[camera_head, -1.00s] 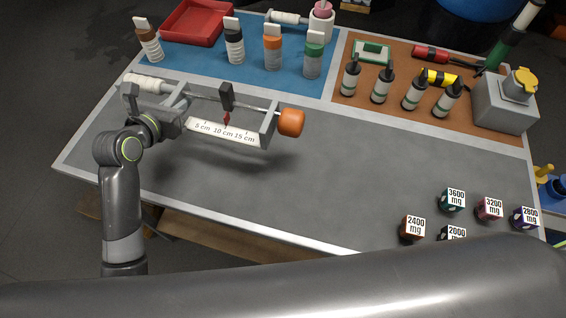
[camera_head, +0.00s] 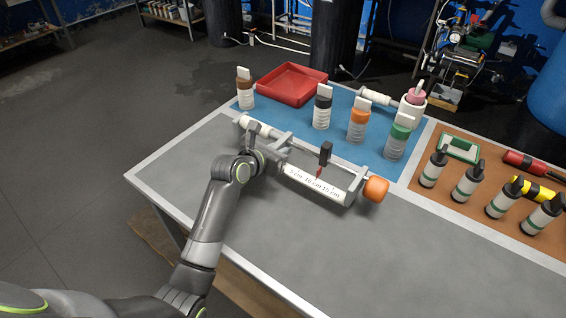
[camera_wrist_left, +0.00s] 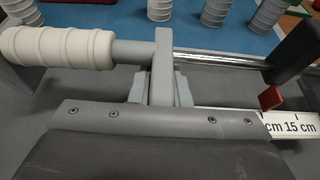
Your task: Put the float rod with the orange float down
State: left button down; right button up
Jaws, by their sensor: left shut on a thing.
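The float rod with the orange float (camera_head: 376,189) lies level above or on the bare grey part of the table. It has a white ribbed grip (camera_head: 256,127), a grey frame, a black slider with a red pointer, and a scale plate (camera_head: 313,185) marked in cm. My left gripper (camera_head: 262,160) is shut on its grey frame near the grip end. In the left wrist view the jaws (camera_wrist_left: 160,88) close around a grey upright, beside the white grip (camera_wrist_left: 58,47). I cannot tell whether the frame touches the table. My right gripper is out of view.
Behind, a blue mat (camera_head: 285,125) holds bottles with brown, black, orange and green bands, and a red tray (camera_head: 291,84). Several dropper bottles (camera_head: 467,183) stand on the orange mat. The grey tabletop in front (camera_head: 410,245) is clear.

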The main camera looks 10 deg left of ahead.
pick_arm(q)
jog(key=shift+f+b, duration=0.3)
jog(key=shift+f, duration=1.6)
jog(key=c, duration=1.4)
grip_release()
jog(key=shift+f, duration=0.1)
jog(key=shift+o, duration=0.2)
jog(key=shift+s+a+r, duration=0.25)
jog(key=shift+s+r, duration=0.1)
jog(key=shift+s, duration=0.2)
jog(key=p+v, duration=0.1)
jog(key=v, duration=0.9)
jog(key=shift+s+a+r, duration=0.1)
jog(key=shift+s+a, duration=0.05)
jog(key=shift+s, duration=0.25)
